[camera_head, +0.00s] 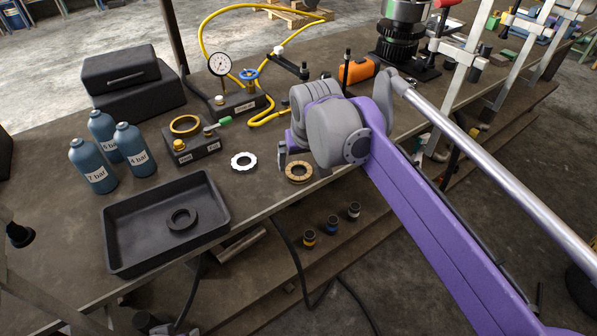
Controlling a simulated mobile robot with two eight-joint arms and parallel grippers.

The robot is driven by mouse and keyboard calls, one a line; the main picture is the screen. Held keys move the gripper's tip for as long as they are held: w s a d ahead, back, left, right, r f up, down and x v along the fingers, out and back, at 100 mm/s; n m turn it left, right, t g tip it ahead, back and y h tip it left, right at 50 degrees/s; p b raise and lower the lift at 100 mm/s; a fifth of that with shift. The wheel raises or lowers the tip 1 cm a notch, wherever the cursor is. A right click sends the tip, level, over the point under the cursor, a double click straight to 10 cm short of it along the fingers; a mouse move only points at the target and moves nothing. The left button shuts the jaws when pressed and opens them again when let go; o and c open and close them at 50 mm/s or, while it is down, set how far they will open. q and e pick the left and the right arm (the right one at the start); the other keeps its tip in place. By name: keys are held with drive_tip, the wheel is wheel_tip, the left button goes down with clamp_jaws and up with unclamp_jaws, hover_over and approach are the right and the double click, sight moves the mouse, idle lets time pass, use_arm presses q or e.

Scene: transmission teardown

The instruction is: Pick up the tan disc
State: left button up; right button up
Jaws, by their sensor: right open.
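The tan disc (299,172), a flat ring with a dark centre hole, lies on the brown workbench near its front edge. My right gripper (287,156) is open just behind and left of the disc, mostly hidden by the grey wrist. One grey finger shows; I cannot tell whether it touches the disc. Nothing shows held in it. A white toothed ring (243,161) lies to the left of the disc.
A black tray (118,237) with a dark ring (182,219) stands front left. Blue bottles (137,150), a black block with a brass ring (186,125) and a pressure gauge (219,63) stand behind. Small cups (332,224) sit on the lower shelf.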

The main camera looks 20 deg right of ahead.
sight(299, 173)
drive_tip(key=x, duration=0.5)
drive_tip(key=shift+w+d, duration=0.1)
drive_tip(key=shift+w, duration=0.1)
drive_tip(key=shift+c, duration=0.2)
drive_tip(key=c, duration=1.3)
